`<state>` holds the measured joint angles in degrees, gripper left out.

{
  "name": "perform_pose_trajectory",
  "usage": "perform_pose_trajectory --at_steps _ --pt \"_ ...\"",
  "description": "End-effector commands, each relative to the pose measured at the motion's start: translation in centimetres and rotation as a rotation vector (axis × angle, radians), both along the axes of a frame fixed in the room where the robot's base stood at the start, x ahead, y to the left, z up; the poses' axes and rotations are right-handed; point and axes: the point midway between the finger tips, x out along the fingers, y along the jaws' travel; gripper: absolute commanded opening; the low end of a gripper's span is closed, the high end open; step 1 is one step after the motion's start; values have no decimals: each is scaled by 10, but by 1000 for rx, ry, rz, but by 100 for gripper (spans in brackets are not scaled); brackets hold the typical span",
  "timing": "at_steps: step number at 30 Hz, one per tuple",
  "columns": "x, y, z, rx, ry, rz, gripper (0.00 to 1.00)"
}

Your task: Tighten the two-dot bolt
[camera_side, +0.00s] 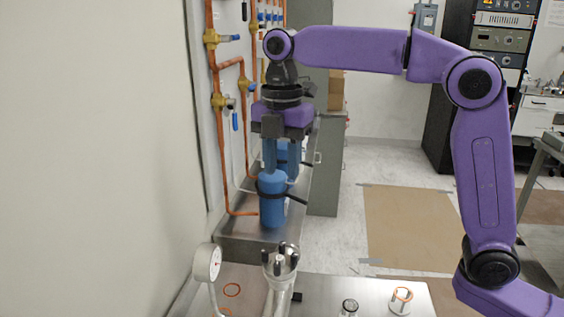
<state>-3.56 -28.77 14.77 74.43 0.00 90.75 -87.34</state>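A metal upright fitting (280,262) stands at the front edge of the steel bench, with several dark-topped bolts standing around its top. The dots on the bolts are too small to read, so I cannot tell which one is the two-dot bolt. My gripper (282,165) points down at the end of my purple arm, above and behind this fitting in the picture, and apart from the bolts. Its fingertips overlap blue cylinders behind or below them, so I cannot tell how far apart the fingers are.
A blue cylinder (272,205) with a black band stands just below my gripper. A round gauge (207,263) is left of the fitting. A copper ring (232,290) and two small fittings (349,307) (401,301) are on the steel bench (325,290). Copper pipes (222,150) line the wall.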

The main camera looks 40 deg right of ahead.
Motion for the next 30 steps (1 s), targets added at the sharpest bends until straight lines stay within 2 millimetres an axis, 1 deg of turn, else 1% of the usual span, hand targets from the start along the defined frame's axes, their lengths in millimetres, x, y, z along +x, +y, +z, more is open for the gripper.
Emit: perform_pose_trajectory --at_steps 2,4,10,12,15,19,22,26,30 --pt "-2 3 -1 -12 -2 3 26" --pt "-6 11 -5 -52 -12 6 26" --pt "-26 45 -14 -239 -104 8 26" --pt "-31 54 -15 -289 -142 7 26" --pt "-35 61 -16 -331 -181 3 26" --pt "-35 62 -21 -346 -196 0 26" --pt "-33 57 -31 -346 -194 -1 26" --pt "-29 50 -51 -347 -192 1 26" --pt "-24 41 -75 -346 -191 0 26"
